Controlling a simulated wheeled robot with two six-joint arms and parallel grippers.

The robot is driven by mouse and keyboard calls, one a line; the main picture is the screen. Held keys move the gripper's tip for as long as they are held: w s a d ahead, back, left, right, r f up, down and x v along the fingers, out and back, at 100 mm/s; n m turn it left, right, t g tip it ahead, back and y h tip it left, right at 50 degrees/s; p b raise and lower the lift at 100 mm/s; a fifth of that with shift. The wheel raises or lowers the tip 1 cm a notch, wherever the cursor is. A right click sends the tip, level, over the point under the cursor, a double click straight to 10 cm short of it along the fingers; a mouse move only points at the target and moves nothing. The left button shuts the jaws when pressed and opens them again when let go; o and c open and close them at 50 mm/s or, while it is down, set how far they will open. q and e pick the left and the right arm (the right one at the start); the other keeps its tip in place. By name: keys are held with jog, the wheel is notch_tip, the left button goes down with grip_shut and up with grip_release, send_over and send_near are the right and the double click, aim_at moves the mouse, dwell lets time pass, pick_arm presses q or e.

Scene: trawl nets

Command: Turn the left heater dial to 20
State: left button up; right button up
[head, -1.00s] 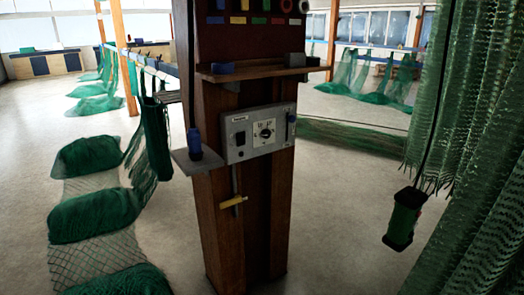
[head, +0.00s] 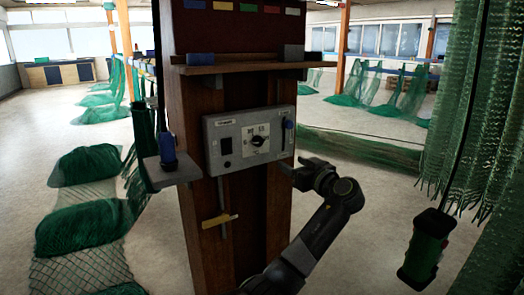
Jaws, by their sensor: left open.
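A grey control panel (head: 222,128) is fixed to the front of a wooden post. A small dial (head: 257,141) sits at the middle of the panel on a white marked plate; its markings are too small to read. My left gripper (head: 291,169) is open and empty, just right of and below the panel's lower right corner, apart from the dial. Its fingers point left in the picture. My right gripper is not in view.
A wooden shelf (head: 230,69) juts out above the panel. A small side ledge (head: 174,174) holds a blue object (head: 168,148). A yellow-handled tool (head: 220,220) hangs below the panel. Green nets (head: 80,225) lie left; a green spool (head: 427,245) hangs right.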

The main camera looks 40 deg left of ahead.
aim_at(259, 142)
pick_arm(q)
jog(key=x, duration=0.5)
jog(key=p+x, duration=0.1)
jog(key=x, duration=0.4)
jog(key=p+x, duration=0.1)
jog(key=x, duration=0.5)
jog(key=shift+a+r, duration=0.15)
jog(key=shift+r, duration=0.2)
jog(key=shift+w+a+p, duration=0.1)
jog(key=shift+a+p, duration=0.2)
jog(key=shift+a, duration=0.25)
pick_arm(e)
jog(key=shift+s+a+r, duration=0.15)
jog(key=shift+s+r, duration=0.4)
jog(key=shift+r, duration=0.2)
pick_arm(q)
jog(key=c, duration=1)
jog(key=shift+f, duration=0.1)
